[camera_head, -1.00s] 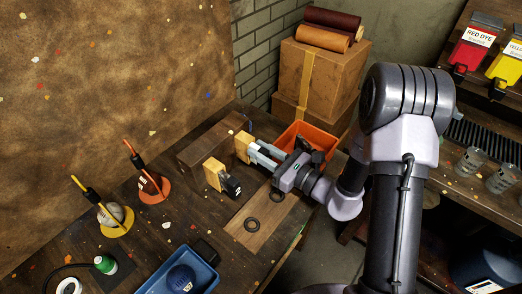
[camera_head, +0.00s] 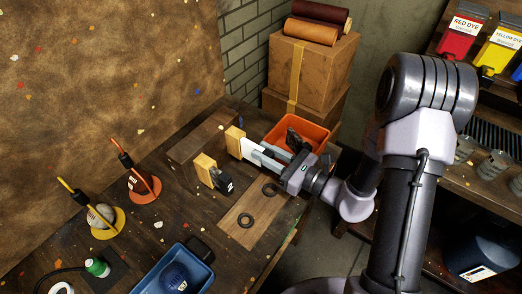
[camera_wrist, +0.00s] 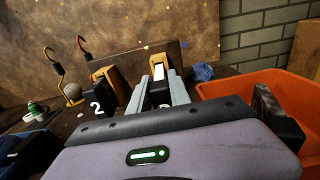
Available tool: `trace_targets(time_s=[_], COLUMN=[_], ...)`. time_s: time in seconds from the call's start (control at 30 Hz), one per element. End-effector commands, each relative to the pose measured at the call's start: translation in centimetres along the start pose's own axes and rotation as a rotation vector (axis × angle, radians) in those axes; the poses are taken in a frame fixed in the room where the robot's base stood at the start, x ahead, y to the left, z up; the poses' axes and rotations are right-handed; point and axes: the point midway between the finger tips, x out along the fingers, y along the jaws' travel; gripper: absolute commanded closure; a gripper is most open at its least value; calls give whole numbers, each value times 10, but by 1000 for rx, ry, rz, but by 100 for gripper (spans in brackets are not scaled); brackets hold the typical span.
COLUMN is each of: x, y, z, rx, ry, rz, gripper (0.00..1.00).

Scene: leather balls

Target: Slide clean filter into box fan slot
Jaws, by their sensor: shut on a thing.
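No box fan or filter is clearly recognisable. My gripper (camera_head: 250,149) is shut on a tan block (camera_head: 235,142) with a pale side, held at the fingertips; the wrist view shows it beyond the fingers (camera_wrist: 163,90). Whether it touches the bench is unclear. A second tan block (camera_head: 205,168) stands to its left and nearer, with a black part (camera_head: 222,180) marked 2 in the wrist view (camera_wrist: 95,101). A long dark wooden box (camera_head: 200,137) lies behind both blocks; any slot in it cannot be made out. The held block appears apart from it.
An orange bin (camera_head: 312,132) stands behind my gripper, by stacked cartons (camera_head: 307,75). Two hooked stands (camera_head: 143,188) and a blue tray (camera_head: 150,287) are at left. The bench's middle left is fairly clear.

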Motion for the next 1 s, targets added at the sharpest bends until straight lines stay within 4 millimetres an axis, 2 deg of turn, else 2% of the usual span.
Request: trace_targets(time_s=[0.63,1.0], x=[-32,-35], y=[0,0], z=[0,0], rx=[1,0], ry=[0,-1], rz=[-1,0], gripper=[100,100])
